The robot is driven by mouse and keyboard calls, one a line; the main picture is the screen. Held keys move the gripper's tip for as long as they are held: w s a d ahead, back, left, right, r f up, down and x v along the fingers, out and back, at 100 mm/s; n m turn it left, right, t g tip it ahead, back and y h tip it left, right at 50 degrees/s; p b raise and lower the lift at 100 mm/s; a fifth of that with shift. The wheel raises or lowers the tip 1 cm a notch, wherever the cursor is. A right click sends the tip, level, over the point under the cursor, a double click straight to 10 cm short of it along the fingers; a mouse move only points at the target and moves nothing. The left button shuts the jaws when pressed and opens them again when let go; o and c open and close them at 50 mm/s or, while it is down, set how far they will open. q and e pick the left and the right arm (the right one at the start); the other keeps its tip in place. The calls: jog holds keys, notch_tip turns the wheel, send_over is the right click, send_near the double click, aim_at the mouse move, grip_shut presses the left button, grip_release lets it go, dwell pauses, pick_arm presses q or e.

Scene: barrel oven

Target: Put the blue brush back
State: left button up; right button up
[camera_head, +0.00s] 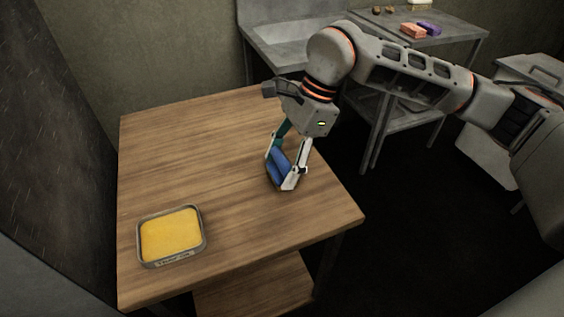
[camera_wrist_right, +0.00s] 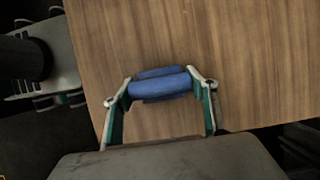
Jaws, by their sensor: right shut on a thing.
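The blue brush (camera_head: 279,165) is between the fingers of my right gripper (camera_head: 283,172), over the right part of the wooden table (camera_head: 200,150). In the right wrist view the blue brush (camera_wrist_right: 160,84) lies across between the two fingertips of my right gripper (camera_wrist_right: 160,90), which is shut on it. The gripper points down at the table. I cannot tell whether the brush touches the tabletop. The fingers hide part of the brush. My left gripper is not in view.
A metal tray (camera_head: 203,241) with a yellow filling sits at the table's front left. Behind stands a metal sink unit (camera_head: 272,52) and a side table holding a pink block (camera_head: 413,30) and a purple block (camera_head: 430,28). The middle of the wooden table is clear.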

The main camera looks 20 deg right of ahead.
aim_at(284, 157)
jog(key=o, duration=1)
jog(key=shift+f, duration=0.1)
jog(key=p+v, duration=0.1)
jog(key=v, duration=0.6)
pick_arm(q)
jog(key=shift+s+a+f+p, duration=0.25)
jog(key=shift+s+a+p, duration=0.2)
jog(key=shift+p, duration=0.15)
pick_arm(e)
jog(key=v, duration=0.5)
